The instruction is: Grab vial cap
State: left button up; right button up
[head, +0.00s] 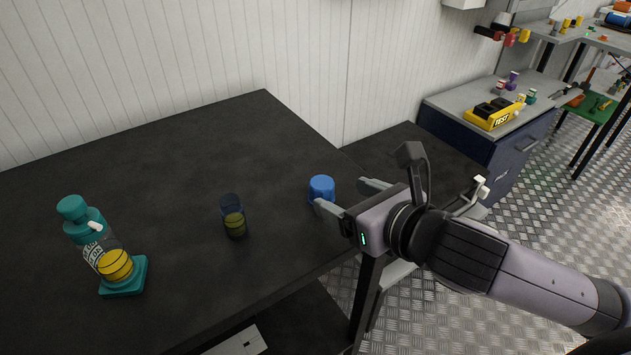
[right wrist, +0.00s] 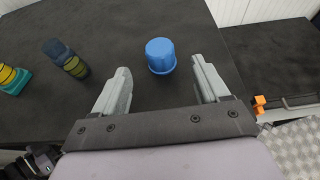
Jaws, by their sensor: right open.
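The blue vial cap (head: 321,189) stands on the dark table near its right edge. In the right wrist view the cap (right wrist: 161,55) sits just beyond and between the two fingertips, with no finger seen touching it. My right gripper (head: 347,196) is open and empty, reaching in from the right with its fingers beside the cap. It also shows in the right wrist view (right wrist: 160,78). A dark, see-through vial (head: 232,216) with yellowish contents stands left of the cap; it also appears in the right wrist view (right wrist: 67,58). My left gripper is not in view.
A teal-capped bottle (head: 92,240) with yellow contents stands on a teal base at the left. The dark table (head: 160,170) is clear behind the vial. A blue cabinet (head: 500,150) bearing a yellow tester (head: 493,113) stands at the back right.

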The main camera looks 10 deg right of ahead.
aim_at(329, 192)
jog(key=shift+b+x, duration=0.45)
jog(key=shift+x, duration=2.7)
jog(key=shift+s+f, duration=0.1)
jog(key=shift+f, duration=0.05)
jog(key=c, duration=1.1)
